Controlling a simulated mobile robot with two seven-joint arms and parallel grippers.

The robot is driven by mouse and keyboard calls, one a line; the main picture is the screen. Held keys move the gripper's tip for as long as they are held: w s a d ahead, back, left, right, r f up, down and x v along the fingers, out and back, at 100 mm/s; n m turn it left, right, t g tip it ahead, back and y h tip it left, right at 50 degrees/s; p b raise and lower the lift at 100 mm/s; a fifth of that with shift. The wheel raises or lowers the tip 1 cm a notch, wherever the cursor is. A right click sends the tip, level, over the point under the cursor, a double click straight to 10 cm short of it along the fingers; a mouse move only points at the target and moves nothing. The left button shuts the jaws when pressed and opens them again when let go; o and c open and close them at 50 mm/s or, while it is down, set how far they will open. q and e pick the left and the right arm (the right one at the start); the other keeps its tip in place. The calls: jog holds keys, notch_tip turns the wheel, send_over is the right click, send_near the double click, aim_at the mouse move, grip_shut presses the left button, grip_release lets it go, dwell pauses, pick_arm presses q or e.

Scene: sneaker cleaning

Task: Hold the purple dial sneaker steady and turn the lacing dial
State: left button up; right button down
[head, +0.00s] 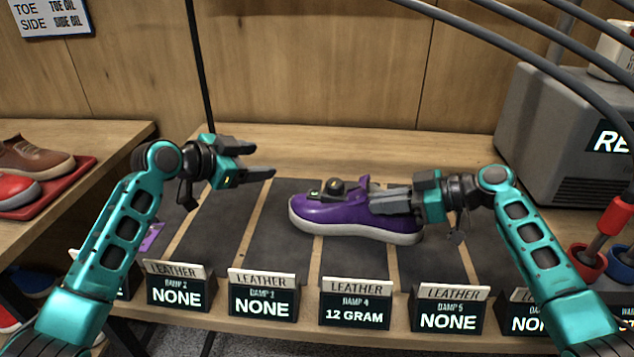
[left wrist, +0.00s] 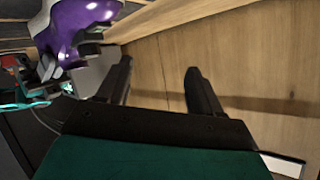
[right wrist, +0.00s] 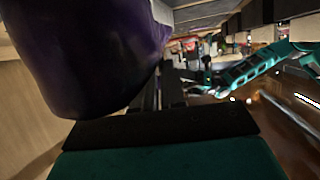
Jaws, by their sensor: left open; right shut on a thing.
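The purple sneaker (head: 350,214) with a white sole stands on a dark mat strip, toe to the left. A dark dial (head: 336,185) sits on a black base with small green marks, on top towards the toe. My right gripper (head: 374,200) is shut on the heel end of the shoe; in the right wrist view the purple upper (right wrist: 85,60) fills the upper left. My left gripper (head: 265,159) is open and empty, up and left of the toe, apart from the shoe. The left wrist view shows its spread fingers (left wrist: 158,66) and the sneaker (left wrist: 72,32) beyond.
Several leather signs (head: 355,303) line the bench's front edge. A grey machine (head: 545,130) stands at the back right, with red and blue containers (head: 584,262) near it. Other shoes sit on a red tray (head: 62,184) at left. The bench behind the shoe is clear.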

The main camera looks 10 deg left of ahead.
jog(key=shift+f, duration=0.15)
pick_arm(q)
jog(key=w+a+r+m+t+y, duration=0.3)
jog(key=w+a+r+t+y, duration=0.2)
jog(key=a+r+t, duration=0.15)
jog(key=s+d+r+m+t+h, duration=0.1)
jog(key=d+r+m+t+h, duration=0.1)
jog(key=r+m+h, duration=0.3)
jog(key=s+d+r+m+t+h, duration=0.1)
jog(key=s+d+r+m+t, duration=0.1)
jog(key=r+m, duration=0.35)
jog(key=s+d+f+m+g+h, duration=0.4)
jog(key=d+f+m+g+h, duration=0.3)
jog(key=m, duration=0.9)
notch_tip(320, 180, down, 4)
jog(key=s+d+m+g+y, duration=0.1)
jog(key=s+m+g, duration=0.1)
jog(key=m+g, duration=0.3)
jog(key=m+g+y, duration=0.2)
jog(key=g+y, duration=0.1)
send_near(327, 184)
jog(key=s+a, duration=0.1)
jog(key=a, duration=0.1)
jog(key=x, duration=1.1)
jog(key=shift+w+d+r, duration=0.15)
jog(key=shift+d+r, duration=0.1)
jog(key=shift+d, duration=0.25)
jog(key=shift+c, duration=0.2)
